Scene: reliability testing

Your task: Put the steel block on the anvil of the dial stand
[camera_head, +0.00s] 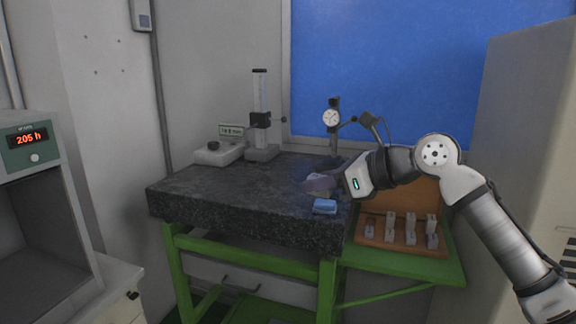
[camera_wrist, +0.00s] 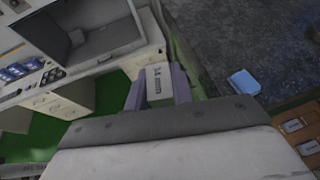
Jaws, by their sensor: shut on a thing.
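A steel block (camera_wrist: 159,82) with dark "mm" lettering sits between the two purple fingers of my gripper (camera_wrist: 157,88) in the wrist view. The fingers are shut on its sides. In the head view my gripper (camera_head: 319,184) is above the right part of the dark granite plate, in front of the dial stand; the block is hard to make out there. The dial stand (camera_head: 332,118) has a round white dial on a dark post at the plate's back right. Its anvil is hard to make out behind my gripper.
A blue pad (camera_head: 325,206) lies at the granite plate's (camera_head: 215,195) front right edge. An open wooden case (camera_head: 400,246) with several steel blocks is on the green shelf at right. The plate's middle is clear.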

